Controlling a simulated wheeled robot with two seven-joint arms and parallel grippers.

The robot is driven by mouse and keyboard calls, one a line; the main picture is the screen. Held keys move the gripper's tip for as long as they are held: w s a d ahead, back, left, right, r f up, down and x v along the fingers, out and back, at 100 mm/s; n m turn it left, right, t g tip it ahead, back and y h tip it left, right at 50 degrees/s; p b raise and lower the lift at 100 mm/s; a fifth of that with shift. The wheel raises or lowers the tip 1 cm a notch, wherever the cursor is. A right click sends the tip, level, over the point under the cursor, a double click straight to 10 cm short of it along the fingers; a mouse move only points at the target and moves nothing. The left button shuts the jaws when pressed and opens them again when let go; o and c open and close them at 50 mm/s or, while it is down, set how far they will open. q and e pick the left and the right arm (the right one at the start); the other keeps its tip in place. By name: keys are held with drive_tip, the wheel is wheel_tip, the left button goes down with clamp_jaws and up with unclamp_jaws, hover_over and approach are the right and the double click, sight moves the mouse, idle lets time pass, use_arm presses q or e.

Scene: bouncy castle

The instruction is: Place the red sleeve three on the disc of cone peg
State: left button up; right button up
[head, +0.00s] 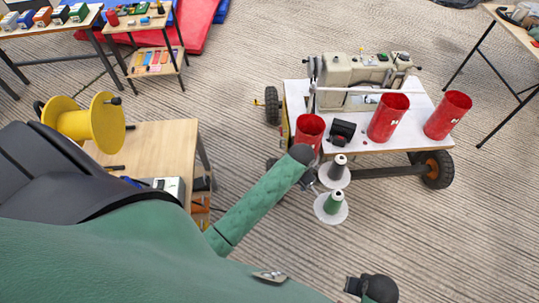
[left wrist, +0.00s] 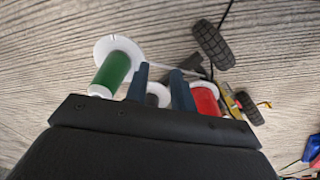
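Three red sleeves show in the head view: one by the table's left edge (head: 309,128), one in the middle (head: 388,120) and one at the right (head: 446,116). Their small labels are unreadable. Two cone pegs stand by the table's front left: a dark grey one (head: 338,166) and a green one (head: 333,204), each on a white disc. My left gripper (left wrist: 160,70) is open and empty; its fingers are mostly hidden by the arm in the head view. In the left wrist view, the green cone (left wrist: 112,73) is left of the fingers and a red sleeve (left wrist: 206,101) is right.
A sewing machine (head: 362,82) and a small black device (head: 342,131) are on the wheeled white table (head: 350,146). A yellow spool (head: 104,122) is on a wooden table (head: 158,143) at left. Other tables stand in the upper corners.

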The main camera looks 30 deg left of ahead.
use_arm(q)
drive_tip(key=s+n, duration=0.2)
drive_tip(key=s, duration=2.2)
drive_tip(key=shift+s+d+f+n+t, duration=0.15)
drive_tip(key=shift+s+d+n+t, duration=0.15)
drive_tip(key=shift+s+n+t, duration=0.1)
